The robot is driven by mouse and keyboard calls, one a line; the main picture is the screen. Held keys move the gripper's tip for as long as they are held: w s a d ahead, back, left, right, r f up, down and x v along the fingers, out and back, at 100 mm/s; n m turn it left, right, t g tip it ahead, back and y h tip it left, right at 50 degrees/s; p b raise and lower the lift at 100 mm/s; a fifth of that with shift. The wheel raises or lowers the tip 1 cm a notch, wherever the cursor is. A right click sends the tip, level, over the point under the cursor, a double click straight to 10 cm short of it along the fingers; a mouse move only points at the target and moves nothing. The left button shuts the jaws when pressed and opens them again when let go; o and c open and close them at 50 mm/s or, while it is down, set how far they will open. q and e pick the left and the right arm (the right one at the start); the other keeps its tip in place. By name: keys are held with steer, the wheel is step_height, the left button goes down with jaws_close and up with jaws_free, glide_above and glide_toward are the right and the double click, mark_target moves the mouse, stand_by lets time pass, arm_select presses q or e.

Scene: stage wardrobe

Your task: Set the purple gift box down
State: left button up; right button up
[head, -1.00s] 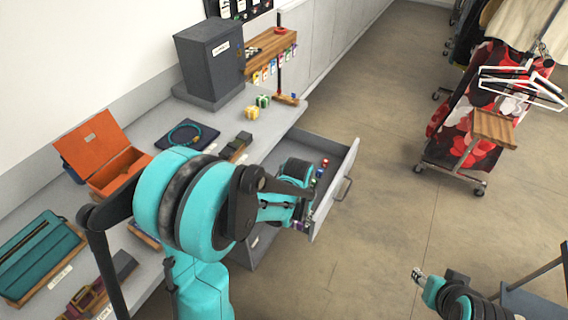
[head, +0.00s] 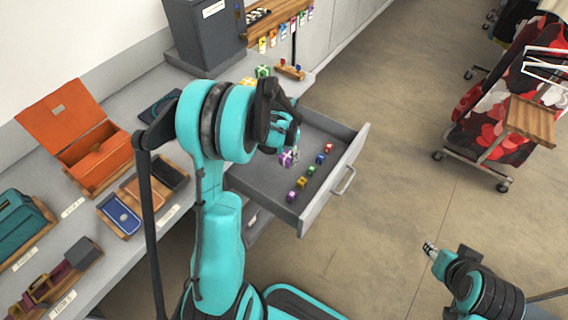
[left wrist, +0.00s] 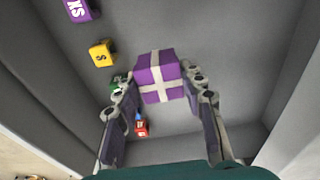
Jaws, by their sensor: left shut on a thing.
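The purple gift box (left wrist: 160,77) with a pale ribbon cross sits between the fingers of my left gripper (left wrist: 162,100) in the left wrist view. The gripper is shut on it. In the head view the purple gift box (head: 285,159) shows at the fingertips of my left gripper (head: 292,152), over the open grey drawer (head: 262,186). I cannot tell whether the box touches the drawer floor. My right gripper (head: 430,249) is at the lower right over the floor, far from the drawer; its fingers are too small to read.
Several small coloured cubes, among them a yellow one (head: 302,182), lie in a row along the drawer's front. Green (head: 263,72) and yellow gift boxes stand on the counter behind. An orange open box (head: 95,150) is at left. A clothes rack (head: 500,110) stands at right.

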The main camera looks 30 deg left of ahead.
mark_target(283, 168)
arm_select(q)
steer(key=shift+w+a+f, duration=0.15)
steer(key=shift+a+f, duration=0.25)
steer(key=shift+a, duration=0.15)
steer(key=shift+w+a+f, duration=0.15)
steer(key=shift+a+f, duration=0.25)
steer(key=shift+a, duration=0.15)
steer(key=shift+f+b, duration=1.1)
steer(key=shift+f, duration=0.75)
steer(key=shift+f, duration=0.2)
steer(key=o, duration=1.1)
steer(key=shift+r, duration=0.15)
